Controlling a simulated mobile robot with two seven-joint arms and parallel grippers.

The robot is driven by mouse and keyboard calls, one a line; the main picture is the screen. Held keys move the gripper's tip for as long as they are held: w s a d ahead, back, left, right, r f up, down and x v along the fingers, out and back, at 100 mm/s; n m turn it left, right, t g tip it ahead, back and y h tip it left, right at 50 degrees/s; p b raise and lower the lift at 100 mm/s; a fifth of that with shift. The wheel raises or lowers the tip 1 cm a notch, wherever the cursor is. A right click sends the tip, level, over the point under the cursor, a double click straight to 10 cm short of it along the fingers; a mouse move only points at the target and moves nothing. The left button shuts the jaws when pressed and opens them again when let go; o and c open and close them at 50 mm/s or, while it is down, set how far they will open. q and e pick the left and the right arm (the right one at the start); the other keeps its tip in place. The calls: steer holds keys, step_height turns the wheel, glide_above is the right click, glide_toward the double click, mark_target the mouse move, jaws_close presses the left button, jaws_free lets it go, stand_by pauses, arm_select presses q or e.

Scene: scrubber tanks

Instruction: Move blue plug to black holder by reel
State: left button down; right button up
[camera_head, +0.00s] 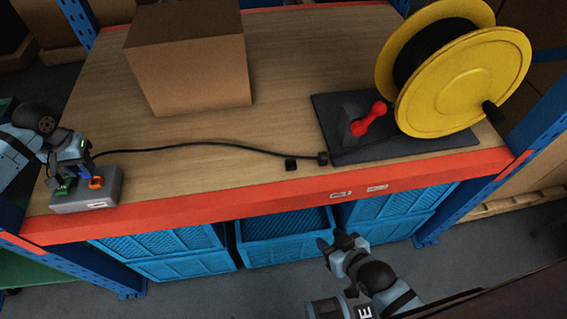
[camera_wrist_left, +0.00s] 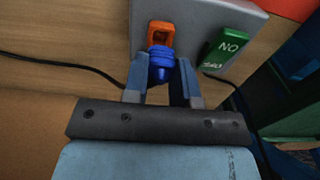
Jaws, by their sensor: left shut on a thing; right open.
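The blue plug (camera_wrist_left: 161,66) is between the fingers of my left gripper (camera_wrist_left: 163,84), which is shut on it. The plug's tip is at the orange socket (camera_wrist_left: 161,35) on the grey box; I cannot tell whether it is still inserted. In the head view the left gripper (camera_head: 75,172) is over the grey box (camera_head: 88,203) at the table's left front, and the plug (camera_head: 86,173) shows there. The black holder (camera_head: 322,158) is a small block by the reel base, at the cable's right end. The yellow reel (camera_head: 465,80) stands at the right. My right gripper (camera_head: 340,243) is open and empty, in front of the table.
A black cable (camera_head: 215,143) runs across the table. A small black block (camera_head: 291,165) lies near the front edge. A red handle (camera_head: 370,118) is on the reel's base plate (camera_head: 400,150). A cardboard box (camera_head: 190,65) stands at the back. Blue crates (camera_head: 285,238) are below.

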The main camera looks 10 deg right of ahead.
arm_select(q)
steer(key=shift+r+p, duration=0.4)
steer(key=shift+r, duration=1.05)
